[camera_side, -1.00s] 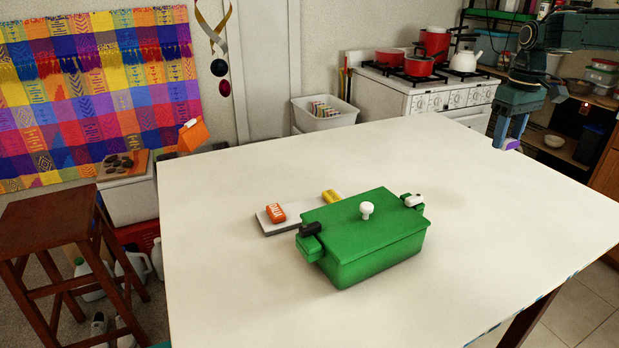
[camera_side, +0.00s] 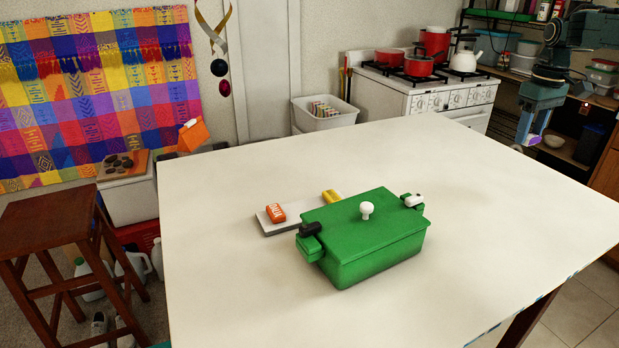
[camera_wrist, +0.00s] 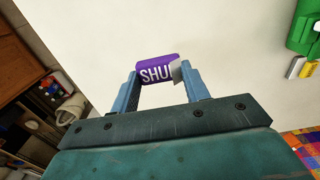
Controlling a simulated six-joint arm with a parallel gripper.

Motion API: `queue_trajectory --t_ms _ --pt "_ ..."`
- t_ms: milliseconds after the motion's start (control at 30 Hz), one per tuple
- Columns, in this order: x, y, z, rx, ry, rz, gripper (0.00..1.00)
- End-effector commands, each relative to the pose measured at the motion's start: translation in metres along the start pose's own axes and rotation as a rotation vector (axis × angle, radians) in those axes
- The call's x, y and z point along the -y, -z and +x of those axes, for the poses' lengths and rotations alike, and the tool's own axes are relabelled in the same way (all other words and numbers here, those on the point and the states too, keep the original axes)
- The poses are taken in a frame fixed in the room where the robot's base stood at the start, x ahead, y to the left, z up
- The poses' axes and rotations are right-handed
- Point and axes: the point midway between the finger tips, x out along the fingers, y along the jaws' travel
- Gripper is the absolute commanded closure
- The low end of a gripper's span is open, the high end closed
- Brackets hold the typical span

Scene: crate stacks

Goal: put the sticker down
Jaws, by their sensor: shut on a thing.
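The sticker looks like a small purple block (camera_wrist: 155,70) with white lettering, of which "SHU" can be read. My gripper (camera_wrist: 160,80) is shut on it in the wrist view, with one blue finger on each side. The right finger and a small grey tab cover the end of the word. In the side view my gripper (camera_side: 529,138) is at the far right, at the table's far right edge. There the purple block is barely visible, and its height over the table is hard to tell.
A green lidded box (camera_side: 375,260) with a white knob, a black clip and a white clip stands mid-table. Behind it a pale plate (camera_side: 265,223) bears an orange block (camera_side: 276,212) and a yellow block (camera_side: 331,196). The white table (camera_side: 230,290) is otherwise clear.

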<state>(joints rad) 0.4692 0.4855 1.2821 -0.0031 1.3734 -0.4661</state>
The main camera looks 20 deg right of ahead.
Motion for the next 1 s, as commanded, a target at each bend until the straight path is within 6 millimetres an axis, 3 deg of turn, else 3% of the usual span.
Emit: queue_trajectory --t_ms 400,600,1000 --pt "0.001 -0.001 0.081 0.004 0.002 0.000 0.75" --pt "0.000 -0.001 0.110 0.003 0.001 0.000 0.75" --pt "0.000 0.000 0.122 0.001 0.000 0.000 0.75"
